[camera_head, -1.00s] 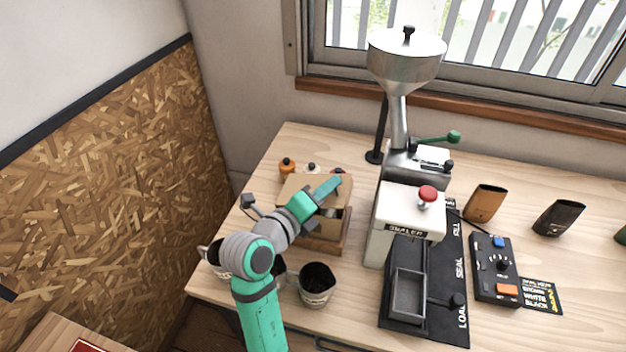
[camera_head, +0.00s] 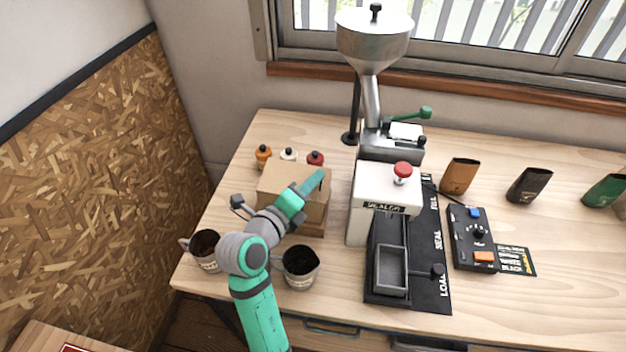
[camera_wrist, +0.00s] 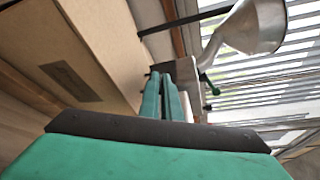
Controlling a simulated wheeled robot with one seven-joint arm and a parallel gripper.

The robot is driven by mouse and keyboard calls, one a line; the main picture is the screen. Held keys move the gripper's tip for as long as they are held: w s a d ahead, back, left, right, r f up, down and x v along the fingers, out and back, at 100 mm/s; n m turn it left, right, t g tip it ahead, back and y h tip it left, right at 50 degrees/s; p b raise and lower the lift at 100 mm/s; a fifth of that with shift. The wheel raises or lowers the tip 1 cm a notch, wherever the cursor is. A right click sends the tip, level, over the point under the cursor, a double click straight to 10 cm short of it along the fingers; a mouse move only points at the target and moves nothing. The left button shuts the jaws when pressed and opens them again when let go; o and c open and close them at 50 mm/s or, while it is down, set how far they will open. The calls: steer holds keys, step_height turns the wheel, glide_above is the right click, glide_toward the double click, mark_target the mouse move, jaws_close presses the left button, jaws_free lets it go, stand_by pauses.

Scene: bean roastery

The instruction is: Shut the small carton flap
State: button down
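The small cardboard carton (camera_head: 273,178) stands at the back left of the bench in the head view, partly behind my arm. Its top looks covered by a flat cardboard panel; I cannot tell whether the flap lies fully flush. My gripper (camera_head: 316,182) is over the carton's right part, its fingers pointing to the back right. In the wrist view, the carton (camera_wrist: 95,45) fills the upper left, with a dark patch on one face. The gripper's teal fingers (camera_wrist: 163,80) are together beside it, with nothing seen between them. I cannot tell whether they touch the carton.
The white sealer (camera_head: 385,190) and steel hopper (camera_head: 375,45) stand close right of the carton. Several small bottles (camera_head: 288,155) stand behind it. Two dark-filled cups (camera_head: 300,268) (camera_head: 205,250) are in front, beside my arm.

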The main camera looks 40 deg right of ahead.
steer(key=c, duration=2)
jaws_free()
steer(key=shift+w+f, duration=0.15)
steer(key=shift+s, duration=0.2)
steer(key=v, duration=1)
steer(key=shift+a, duration=0.35)
steer(key=shift+w, duration=0.15)
